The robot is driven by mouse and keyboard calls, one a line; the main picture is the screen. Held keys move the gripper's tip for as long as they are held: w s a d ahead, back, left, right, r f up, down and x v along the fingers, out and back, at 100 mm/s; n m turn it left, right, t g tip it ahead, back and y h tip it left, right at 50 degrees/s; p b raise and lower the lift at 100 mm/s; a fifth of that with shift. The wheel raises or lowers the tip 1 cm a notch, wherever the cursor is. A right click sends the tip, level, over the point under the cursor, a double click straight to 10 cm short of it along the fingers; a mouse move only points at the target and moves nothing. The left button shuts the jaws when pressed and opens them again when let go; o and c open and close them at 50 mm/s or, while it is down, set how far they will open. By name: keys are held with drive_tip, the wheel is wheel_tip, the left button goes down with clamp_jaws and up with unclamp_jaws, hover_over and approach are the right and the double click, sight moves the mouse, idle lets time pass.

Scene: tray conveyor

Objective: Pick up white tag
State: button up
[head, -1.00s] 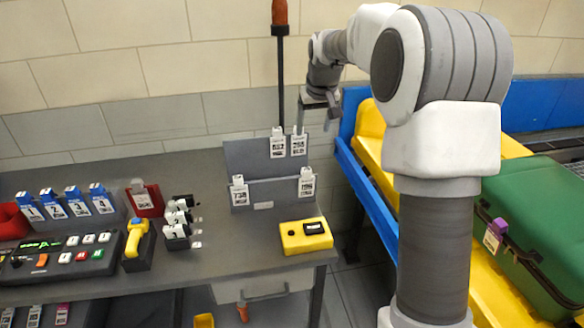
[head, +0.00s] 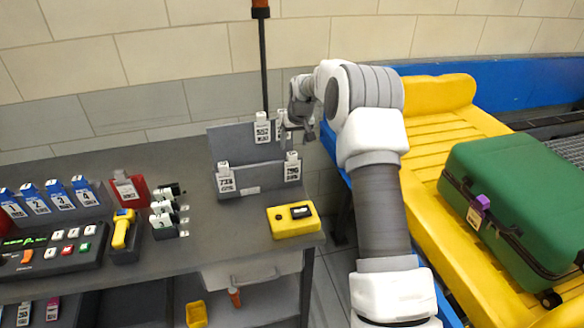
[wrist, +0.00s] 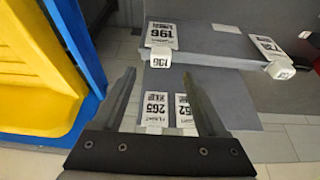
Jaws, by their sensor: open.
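Several white tags with black print stand in a grey stepped rack on the table. In the head view, two are in the back row, one (head: 262,130) clear and one (head: 280,122) partly hidden by my gripper. Two are in the front row, at left (head: 225,180) and right (head: 292,170). In the wrist view, the tag marked 265 (wrist: 154,110) and one ending in 52 (wrist: 184,110) show between my open fingers. The tag marked 196 (wrist: 161,35) lies past the fingertips. My gripper (wrist: 160,74) is open and holds nothing; contact with the tags cannot be told.
A yellow box (head: 293,221) with a black window sits at the table's right front. A yellow scanner (head: 122,230), blue-topped tags (head: 57,196) and a control panel (head: 50,250) are at left. A green suitcase (head: 520,205) lies on the yellow conveyor (head: 425,140) at right.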

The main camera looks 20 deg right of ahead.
sight(292, 154)
drive_tip(key=shift+p+x, duration=0.5)
drive_tip(key=shift+x, duration=2.5)
drive_tip(key=shift+s, duration=0.15)
clamp_jaws()
